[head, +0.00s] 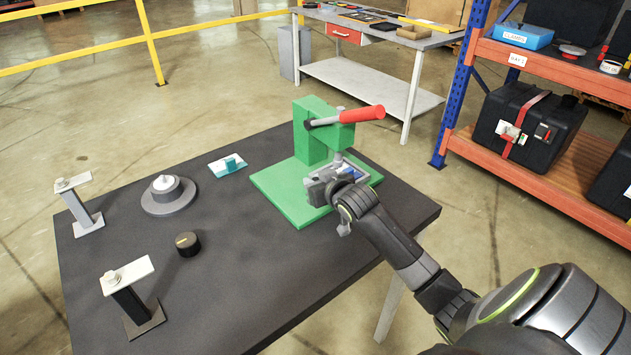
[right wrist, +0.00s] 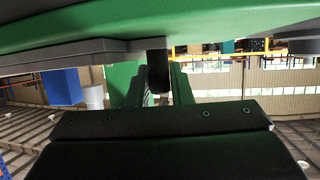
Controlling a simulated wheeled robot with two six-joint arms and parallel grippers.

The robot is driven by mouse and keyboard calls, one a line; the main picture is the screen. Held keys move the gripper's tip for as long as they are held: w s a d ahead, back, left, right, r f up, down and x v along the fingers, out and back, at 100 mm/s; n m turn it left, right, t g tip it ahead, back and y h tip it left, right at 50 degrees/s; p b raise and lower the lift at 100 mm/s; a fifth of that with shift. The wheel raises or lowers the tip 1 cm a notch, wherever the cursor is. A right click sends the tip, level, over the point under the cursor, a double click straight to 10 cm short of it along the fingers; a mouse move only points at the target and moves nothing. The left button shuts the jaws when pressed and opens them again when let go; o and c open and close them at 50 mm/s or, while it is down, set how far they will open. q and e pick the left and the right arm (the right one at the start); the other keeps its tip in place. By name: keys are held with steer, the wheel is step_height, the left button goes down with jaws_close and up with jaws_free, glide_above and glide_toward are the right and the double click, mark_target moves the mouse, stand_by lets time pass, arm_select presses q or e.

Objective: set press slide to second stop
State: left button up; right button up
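The green press (head: 309,130) stands at the right back of the dark table, with a grey lever ending in a red handle (head: 361,114). The handle points right and slightly up. A small blue part (head: 349,172), seemingly of the slide, shows low on the press base behind my right gripper (head: 318,189). That gripper is low over the green base plate. In the right wrist view its fingers (right wrist: 160,88) stand on either side of a short black peg (right wrist: 158,70); whether they press on it is unclear. Most of the slide and its stops are hidden. My left gripper is out of view.
On the table (head: 255,240) are two stands with white tops (head: 75,181) (head: 126,274), a grey round base (head: 168,194), a black puck (head: 187,244) and a teal-and-white piece (head: 228,165). The table's middle front is clear. An orange-and-blue shelf (head: 545,180) stands at right.

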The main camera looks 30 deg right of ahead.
jaws_close()
steer(key=shift+d, duration=0.1)
steer(key=shift+w+d+p, duration=0.15)
steer(key=shift+d+p, duration=0.3)
steer(key=shift+d, duration=1.1)
steer(key=shift+r, duration=0.1)
steer(key=shift+o, duration=0.8)
jaws_free()
steer(key=o, duration=0.3)
steer(key=shift+d, duration=0.2)
steer(key=shift+o, duration=0.2)
steer(key=shift+a, duration=0.1)
